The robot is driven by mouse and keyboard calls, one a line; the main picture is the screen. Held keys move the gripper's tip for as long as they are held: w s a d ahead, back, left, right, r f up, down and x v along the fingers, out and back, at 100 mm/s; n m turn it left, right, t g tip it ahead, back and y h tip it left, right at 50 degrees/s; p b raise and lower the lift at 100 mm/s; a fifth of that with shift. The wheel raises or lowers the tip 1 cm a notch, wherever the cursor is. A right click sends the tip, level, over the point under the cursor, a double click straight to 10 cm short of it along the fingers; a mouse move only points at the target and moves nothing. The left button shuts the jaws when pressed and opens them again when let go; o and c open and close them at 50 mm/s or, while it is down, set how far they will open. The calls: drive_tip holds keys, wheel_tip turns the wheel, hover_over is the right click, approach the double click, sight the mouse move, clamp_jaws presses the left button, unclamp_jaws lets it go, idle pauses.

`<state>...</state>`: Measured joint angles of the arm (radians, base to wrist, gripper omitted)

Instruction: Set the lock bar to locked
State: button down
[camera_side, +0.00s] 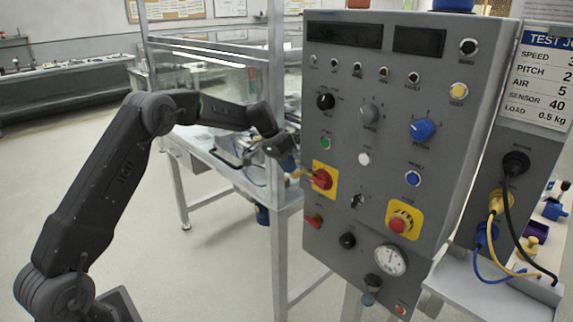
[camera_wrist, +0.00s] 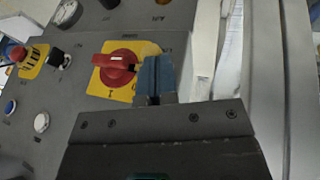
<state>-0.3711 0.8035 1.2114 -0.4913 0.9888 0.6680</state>
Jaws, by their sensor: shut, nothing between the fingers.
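The red rotary handle (camera_side: 322,179) sits on a yellow plate at the left edge of the grey control panel. In the wrist view the red handle (camera_wrist: 115,66) lies crosswise on its yellow plate (camera_wrist: 102,90). My gripper (camera_side: 289,164) is shut and empty, just left of the plate. In the wrist view its blue-grey fingertips (camera_wrist: 155,66) overlap the plate's right edge. Contact cannot be told.
The panel (camera_side: 390,130) carries several knobs and buttons, including a red button (camera_side: 397,226) on yellow and a dial gauge (camera_side: 390,260). A metal frame post (camera_side: 277,120) stands close behind my gripper. Cables (camera_side: 505,240) hang at the right. Open floor lies left of the panel.

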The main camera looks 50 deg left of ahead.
drive_tip(key=shift+d, duration=1)
drive_tip(key=shift+a, duration=0.1)
